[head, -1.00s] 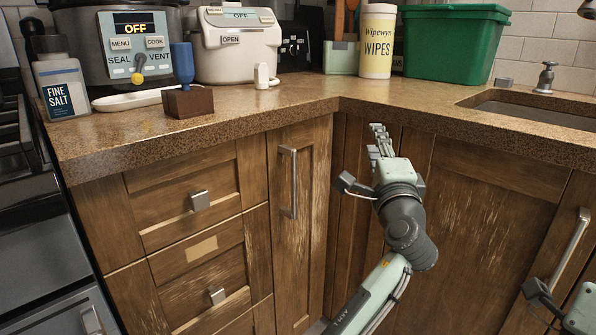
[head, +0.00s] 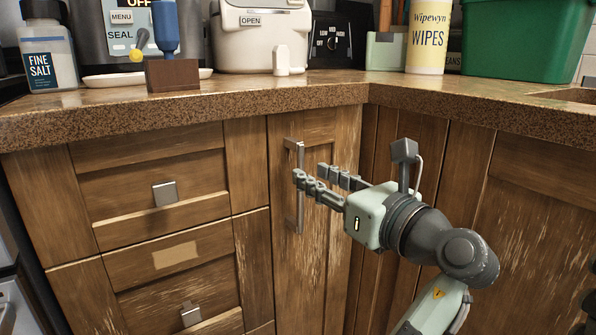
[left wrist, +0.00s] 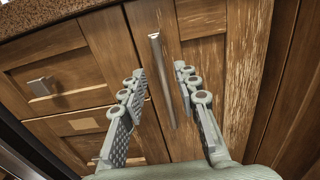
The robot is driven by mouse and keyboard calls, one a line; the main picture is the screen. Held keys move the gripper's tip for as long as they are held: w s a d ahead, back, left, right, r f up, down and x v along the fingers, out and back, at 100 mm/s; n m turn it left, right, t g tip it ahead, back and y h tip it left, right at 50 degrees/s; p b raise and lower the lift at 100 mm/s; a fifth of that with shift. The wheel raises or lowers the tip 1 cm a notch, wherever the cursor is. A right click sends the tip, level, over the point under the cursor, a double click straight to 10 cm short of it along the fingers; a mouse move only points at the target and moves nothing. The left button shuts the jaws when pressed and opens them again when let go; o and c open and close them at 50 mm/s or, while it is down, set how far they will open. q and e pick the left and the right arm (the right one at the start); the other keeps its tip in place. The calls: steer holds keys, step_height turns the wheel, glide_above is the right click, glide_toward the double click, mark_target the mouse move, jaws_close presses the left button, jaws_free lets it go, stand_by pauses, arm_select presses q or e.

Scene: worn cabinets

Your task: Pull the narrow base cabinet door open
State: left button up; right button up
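The narrow base cabinet door (head: 318,250) is worn brown wood and sits flush in its front, shut. Its upright metal bar handle (head: 299,215) is near the door's left edge; in the left wrist view the handle (left wrist: 167,90) runs between my two fingers. My left gripper (head: 311,173) is open, its fingers pointing left at the handle's upper half. The near finger overlaps the handle in the head view. In the left wrist view the left gripper (left wrist: 160,72) shows a gap on each side of the bar. My right gripper's fingers are not in view.
Drawers with square knobs (head: 165,193) are left of the door. The speckled countertop edge (head: 200,112) overhangs above, carrying a salt container (head: 50,60), cookers, a wipes tub (head: 428,40) and a green bin (head: 530,40). Corner cabinet panels (head: 400,130) stand close on the right.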

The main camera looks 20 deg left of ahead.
mark_target(302, 169)
arm_select(q)
steer(key=b+x, duration=0.1)
steer(key=x, duration=0.4)
steer(key=shift+w, duration=0.1)
jaws_close()
stand_by(0.3)
